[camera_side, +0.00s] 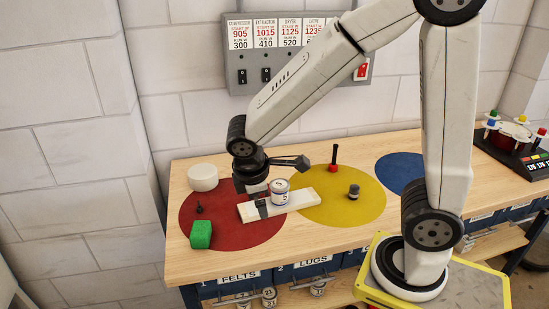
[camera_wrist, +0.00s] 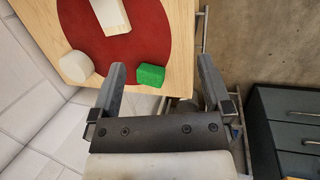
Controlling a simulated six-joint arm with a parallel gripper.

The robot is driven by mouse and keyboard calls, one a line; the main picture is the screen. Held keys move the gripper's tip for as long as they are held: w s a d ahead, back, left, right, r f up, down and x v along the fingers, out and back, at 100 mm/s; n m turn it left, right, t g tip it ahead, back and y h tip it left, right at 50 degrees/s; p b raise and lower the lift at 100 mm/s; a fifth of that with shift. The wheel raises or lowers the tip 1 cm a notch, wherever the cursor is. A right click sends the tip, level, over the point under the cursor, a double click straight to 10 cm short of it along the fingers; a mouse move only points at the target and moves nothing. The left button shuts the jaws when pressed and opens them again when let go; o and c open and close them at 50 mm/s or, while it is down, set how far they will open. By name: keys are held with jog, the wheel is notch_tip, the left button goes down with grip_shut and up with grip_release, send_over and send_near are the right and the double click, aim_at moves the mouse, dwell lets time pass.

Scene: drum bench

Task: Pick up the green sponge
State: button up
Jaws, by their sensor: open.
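The green sponge (camera_side: 201,235) is a small bright green block. It lies at the front left edge of the red disc (camera_side: 218,222) on the wooden bench. In the wrist view the sponge (camera_wrist: 151,75) shows between the two fingers in the picture, close to the left finger, on the bench beyond them. My gripper (camera_wrist: 160,72) is open and empty. In the side view my gripper (camera_side: 262,200) is behind and to the right of the sponge, apart from it, near the left end of a pale board. Its exact height above the board is hard to tell.
The pale board (camera_side: 305,197) carries a small white can (camera_side: 280,191) and spans the red and yellow discs. A white round block (camera_side: 202,177) sits behind the sponge. A small black knobbed piece (camera_side: 199,209) stands on the red disc. The bench's front edge is close to the sponge.

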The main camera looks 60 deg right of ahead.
aim_at(201, 233)
jog(key=w+a+r+n+t+h, duration=0.1)
jog(key=w+a+n+t+h, duration=0.7)
jog(key=w+n, duration=0.7)
jog(key=shift+n+g, duration=0.4)
jog(key=shift+g, duration=0.3)
jog(key=f, duration=0.5)
jog(key=s+f, duration=0.1)
jog(key=f, duration=0.4)
jog(key=a+f, duration=0.1)
jog(key=f, duration=0.4)
jog(key=shift+s+f, duration=0.15)
jog(key=shift+s, duration=0.05)
jog(key=shift+f, duration=0.6)
jog(key=shift+x, duration=1.3)
jog(key=shift+x, duration=2.6)
